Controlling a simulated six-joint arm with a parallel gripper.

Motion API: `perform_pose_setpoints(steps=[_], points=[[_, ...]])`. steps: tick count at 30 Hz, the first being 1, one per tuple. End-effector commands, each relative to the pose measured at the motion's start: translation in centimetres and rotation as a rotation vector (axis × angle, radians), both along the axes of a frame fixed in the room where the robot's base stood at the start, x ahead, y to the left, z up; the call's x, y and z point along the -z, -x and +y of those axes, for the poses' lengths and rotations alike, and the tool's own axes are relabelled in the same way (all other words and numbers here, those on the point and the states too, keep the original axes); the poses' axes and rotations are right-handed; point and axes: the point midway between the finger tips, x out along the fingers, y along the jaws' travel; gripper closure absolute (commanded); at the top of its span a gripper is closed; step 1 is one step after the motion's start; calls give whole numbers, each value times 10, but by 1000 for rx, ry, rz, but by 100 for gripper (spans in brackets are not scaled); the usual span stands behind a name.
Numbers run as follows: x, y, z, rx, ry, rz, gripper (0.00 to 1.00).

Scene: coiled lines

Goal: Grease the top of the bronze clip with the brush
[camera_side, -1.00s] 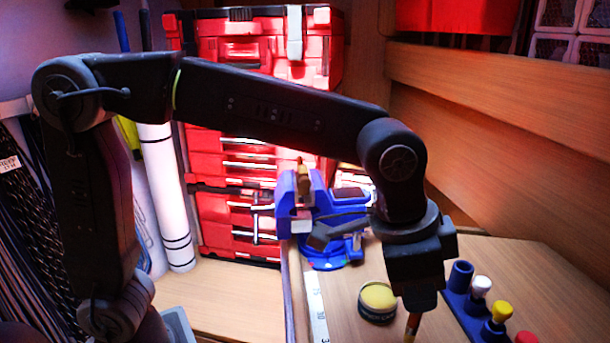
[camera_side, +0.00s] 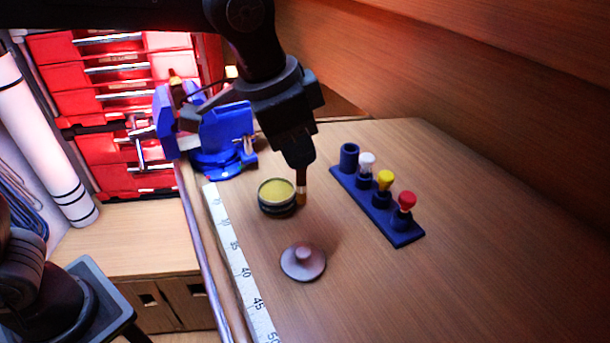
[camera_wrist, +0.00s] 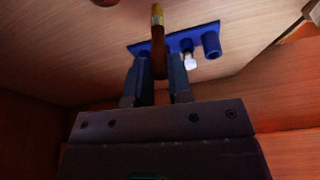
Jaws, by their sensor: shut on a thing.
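My gripper (camera_side: 299,160) is shut on the brush (camera_side: 302,188), which points down. In the side view the brush's lower end is at the right edge of the open tin of yellow grease (camera_side: 276,193); I cannot tell whether it touches. The wrist view shows the brush (camera_wrist: 158,42) between both fingers (camera_wrist: 157,76). The bronze clip (camera_side: 176,90) is a small upright brownish piece at the blue vise (camera_side: 224,130), at the back left, away from my gripper. Its top looks partly blurred by glare.
A blue rack (camera_side: 402,237) on the right has one empty socket (camera_side: 348,156) and white, yellow and red-topped pieces. A round knobbed lid (camera_side: 303,262) lies in front of the tin. A measuring tape (camera_side: 240,268) runs along the left table edge.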

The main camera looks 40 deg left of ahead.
Motion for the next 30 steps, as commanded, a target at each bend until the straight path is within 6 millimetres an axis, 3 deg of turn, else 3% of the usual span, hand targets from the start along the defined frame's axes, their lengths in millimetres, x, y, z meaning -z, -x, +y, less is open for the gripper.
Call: perform_pose_setpoints(steps=[3,8,12,18,24,30], points=[[-32,-16,37,-111,5,-6,100],[-80,-27,96,-282,5,-6,100],[-120,-22,147,-433,4,-5,100],[-165,-2,202,-613,4,-2,100],[-186,14,226,-703,4,1,100],[-180,17,230,-717,3,5,100]])
